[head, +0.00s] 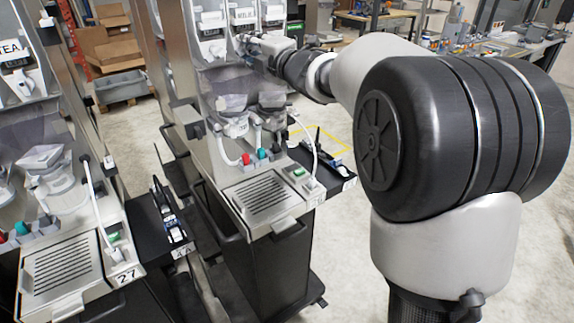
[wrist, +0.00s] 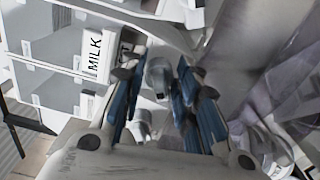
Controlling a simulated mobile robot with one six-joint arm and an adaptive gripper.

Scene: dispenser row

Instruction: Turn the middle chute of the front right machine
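The front right machine (head: 265,200) is a tall metal dispenser in the middle of the head view. White chutes sit in a row near its top: a left one (head: 211,28), a middle one partly hidden by my gripper, and a right one (head: 274,12). My gripper (head: 256,46) is up at the middle chute, its fingers hard to make out there. In the wrist view my gripper (wrist: 159,78) is open, its blue-padded fingers on either side of a pale grey chute part (wrist: 158,74). Contact cannot be told. A label reading MILK (wrist: 95,54) is beside it.
Below the chutes are clear mixing bowls (head: 232,103), a drip grille (head: 262,197) and a thin white tube (head: 308,140). A second machine (head: 60,200) stands close on the left. Side shelves hold small items. Open floor lies behind.

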